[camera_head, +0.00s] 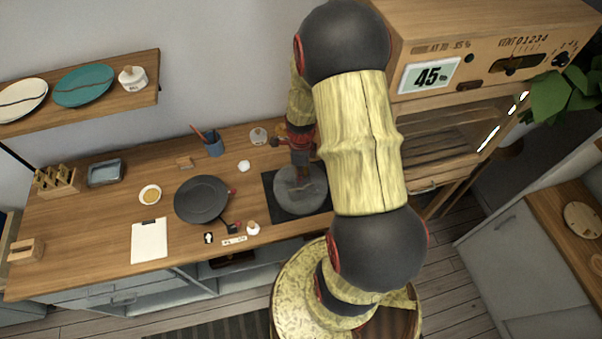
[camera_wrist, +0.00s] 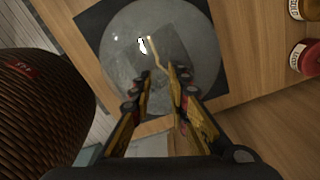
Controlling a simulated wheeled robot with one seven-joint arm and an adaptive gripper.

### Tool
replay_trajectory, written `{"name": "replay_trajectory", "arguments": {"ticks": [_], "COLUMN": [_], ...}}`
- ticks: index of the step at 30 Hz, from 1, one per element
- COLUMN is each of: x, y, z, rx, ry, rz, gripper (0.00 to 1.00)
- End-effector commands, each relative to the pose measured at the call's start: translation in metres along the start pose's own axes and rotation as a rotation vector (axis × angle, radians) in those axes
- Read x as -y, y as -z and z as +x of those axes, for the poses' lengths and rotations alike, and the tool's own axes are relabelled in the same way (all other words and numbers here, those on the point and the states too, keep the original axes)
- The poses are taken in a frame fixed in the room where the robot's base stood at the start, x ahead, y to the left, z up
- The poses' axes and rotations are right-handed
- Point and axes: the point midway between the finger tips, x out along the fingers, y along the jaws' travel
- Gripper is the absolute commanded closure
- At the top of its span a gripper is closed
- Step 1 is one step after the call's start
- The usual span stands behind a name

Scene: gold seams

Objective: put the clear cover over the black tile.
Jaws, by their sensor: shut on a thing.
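The clear cover (camera_head: 300,190) is a round see-through dome. It also shows in the wrist view (camera_wrist: 125,75), directly in front of my fingers. The black tile (camera_head: 270,205) is a dark square on the wooden counter, and its corner shows past the cover in the wrist view (camera_wrist: 93,22). The cover overlaps most of the tile; I cannot tell whether it touches it. My gripper (camera_head: 300,170) is above the tile, shut on the cover, with its fingertips (camera_wrist: 160,78) at the cover's top. A gold line and a small white patch show through or on the cover.
A dark round plate (camera_head: 201,199) lies left of the tile on the counter (camera_head: 100,235). A white clipboard (camera_head: 149,242), a blue pen cup (camera_head: 214,147) and small pots stand nearby.

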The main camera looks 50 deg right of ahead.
Motion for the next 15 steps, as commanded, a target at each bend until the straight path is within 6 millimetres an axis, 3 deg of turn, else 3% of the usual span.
{"name": "replay_trajectory", "arguments": {"ticks": [3, 4, 15], "x": [0.0002, 0.0002, 0.0001], "y": [-0.0001, -0.0001, 0.0], "z": [-0.0004, -0.0004, -0.0004], "rx": [0.0, 0.0, 0.0], "ry": [0.0, 0.0, 0.0], "rz": [0.0, 0.0, 0.0], "gripper": [1.0, 0.81, 0.62]}}
